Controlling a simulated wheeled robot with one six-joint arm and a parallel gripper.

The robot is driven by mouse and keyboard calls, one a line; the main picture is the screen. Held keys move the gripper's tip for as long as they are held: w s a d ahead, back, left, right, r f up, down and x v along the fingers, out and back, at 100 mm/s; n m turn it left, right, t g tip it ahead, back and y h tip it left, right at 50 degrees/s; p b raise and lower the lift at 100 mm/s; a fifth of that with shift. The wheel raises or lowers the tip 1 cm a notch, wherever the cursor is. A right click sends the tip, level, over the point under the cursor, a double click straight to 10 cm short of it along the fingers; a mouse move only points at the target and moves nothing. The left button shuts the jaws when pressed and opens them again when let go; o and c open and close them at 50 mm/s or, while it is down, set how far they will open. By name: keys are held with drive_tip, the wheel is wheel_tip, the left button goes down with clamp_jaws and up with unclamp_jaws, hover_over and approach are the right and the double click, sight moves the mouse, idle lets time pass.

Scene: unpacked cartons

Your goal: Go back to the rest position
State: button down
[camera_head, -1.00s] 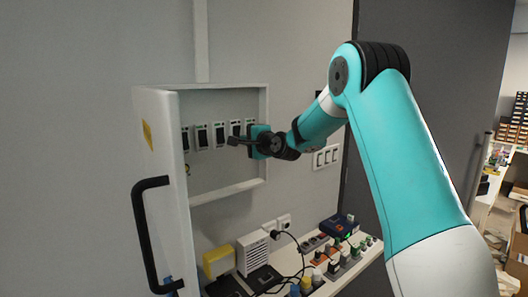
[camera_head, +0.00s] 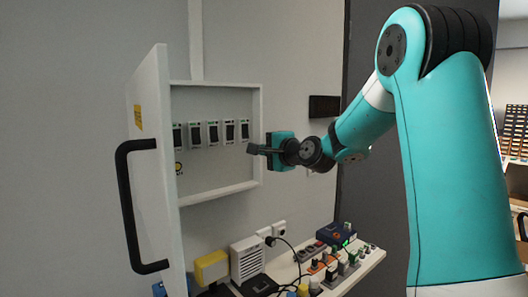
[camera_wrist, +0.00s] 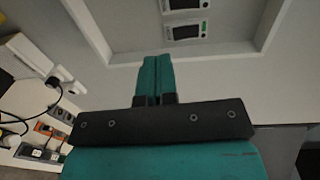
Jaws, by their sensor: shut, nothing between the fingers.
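My gripper (camera_head: 252,149) is at the right edge of the open wall cabinet (camera_head: 216,190), in front of it and pointing left. In the wrist view its two teal fingers (camera_wrist: 155,64) are pressed together with nothing between them. Several dark breaker switches (camera_head: 213,133) sit in a row on the cabinet's back panel. Two of them also show at the top of the wrist view (camera_wrist: 187,30). The cabinet door (camera_head: 152,100) stands open on the left, with a black handle (camera_head: 124,200).
Below the cabinet a shelf (camera_head: 350,285) holds sockets, plugs, a yellow box (camera_head: 211,267) and a white box (camera_head: 247,258). Cables hang from wall sockets (camera_head: 272,231). A dark grey panel (camera_head: 385,190) stands behind my arm. Shelving with boxes is at the far right.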

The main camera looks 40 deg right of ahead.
drive_tip(key=s+a+f+n+g+y, duration=0.1)
drive_tip(key=s+a+f+n+g, duration=0.3)
drive_tip(key=a+f+n, duration=0.15)
drive_tip(key=s+a+f+n+g, duration=0.3)
drive_tip(key=a+f+n, duration=0.1)
drive_tip(key=a+f, duration=0.25)
drive_tip(key=s+a+f+n+g+h, duration=0.1)
drive_tip(key=s+f+n+g, duration=0.25)
drive_tip(key=s, duration=0.35)
drive_tip(key=s+a+f+n+g+h, duration=0.1)
drive_tip(key=s+a+f+n+g, duration=0.15)
drive_tip(key=s+f+n, duration=0.4)
drive_tip(key=s+a+r+n+g+y+b, duration=0.1)
drive_tip(key=s+a+r+n+g+y, duration=0.1)
drive_tip(key=s+a, duration=0.4)
drive_tip(key=s+a+r+n+g+y, duration=0.2)
drive_tip(key=s+a+r+n, duration=0.1)
drive_tip(key=s+a+r, duration=0.2)
drive_tip(key=s+a, duration=0.2)
drive_tip(key=shift+a+b, duration=0.3)
drive_tip(key=shift+b, duration=0.1)
